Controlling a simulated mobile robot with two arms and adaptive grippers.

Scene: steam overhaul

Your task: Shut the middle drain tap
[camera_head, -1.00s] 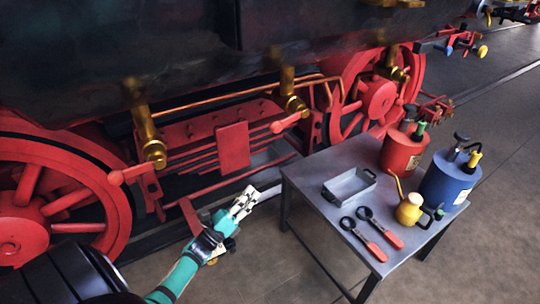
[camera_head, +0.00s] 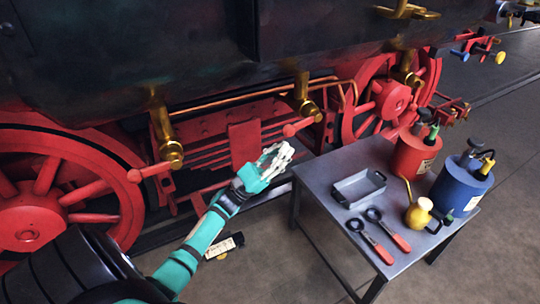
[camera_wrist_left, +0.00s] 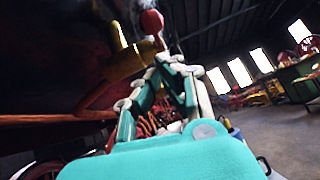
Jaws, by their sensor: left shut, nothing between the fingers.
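The middle drain tap (camera_head: 307,108) is a brass fitting under the dark cylinder. Its red lever (camera_head: 299,127) sticks out to the left and slightly down, ending in a round knob. My left gripper (camera_head: 284,150) is just below the knob, its pale fingers shut and empty. I cannot tell whether they touch the lever. In the left wrist view a red knob (camera_wrist_left: 152,21) stands beyond the fingertips (camera_wrist_left: 172,62), with brass (camera_wrist_left: 122,66) to its left. My right gripper is not in view.
A similar brass tap (camera_head: 166,135) with a red lever is at the left, and another (camera_head: 407,70) at the right. A grey table (camera_head: 325,205) with a tray (camera_head: 358,188), oil cans and red-handled tools stands right of my left arm. Red wheels flank the taps.

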